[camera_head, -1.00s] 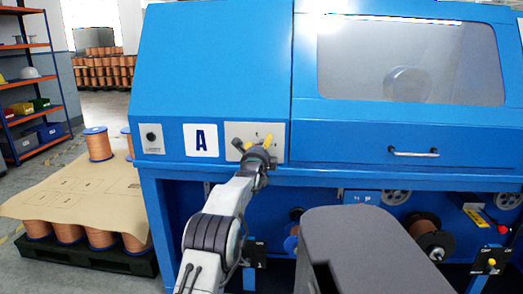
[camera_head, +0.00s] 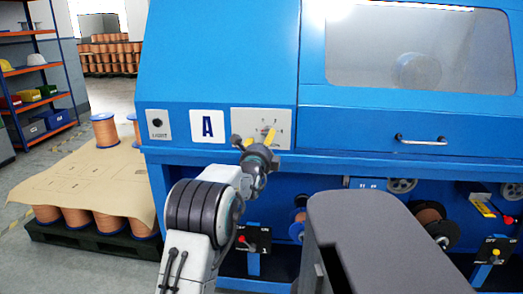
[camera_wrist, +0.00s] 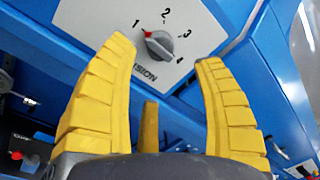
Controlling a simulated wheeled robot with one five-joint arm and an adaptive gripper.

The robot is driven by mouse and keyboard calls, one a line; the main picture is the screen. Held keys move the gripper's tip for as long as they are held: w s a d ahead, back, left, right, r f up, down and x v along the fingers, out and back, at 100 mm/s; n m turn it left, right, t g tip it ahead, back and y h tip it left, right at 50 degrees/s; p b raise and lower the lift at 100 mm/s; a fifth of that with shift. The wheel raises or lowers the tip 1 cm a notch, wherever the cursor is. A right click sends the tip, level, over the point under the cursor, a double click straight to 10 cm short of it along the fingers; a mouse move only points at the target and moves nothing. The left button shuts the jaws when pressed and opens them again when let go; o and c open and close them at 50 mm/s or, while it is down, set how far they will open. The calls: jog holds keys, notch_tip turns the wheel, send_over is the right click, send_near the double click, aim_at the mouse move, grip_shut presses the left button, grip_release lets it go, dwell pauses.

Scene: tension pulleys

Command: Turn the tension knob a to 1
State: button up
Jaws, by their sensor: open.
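The tension knob (camera_wrist: 159,43) is a small grey dial on a white plate numbered 1 to 4. In the wrist view its red pointer mark faces the 1. In the head view my gripper (camera_head: 255,138) covers the lower left of the plate.
A small dark switch (camera_head: 157,124) is left of the sign. A drawer-like handle (camera_head: 416,140) juts out at the right. Below are wire spools (camera_head: 430,222) and red and yellow switch levers. Copper spools under a cardboard sheet (camera_head: 80,180) stand on a pallet at left.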

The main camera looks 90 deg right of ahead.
jog(key=shift+v, duration=2.05)
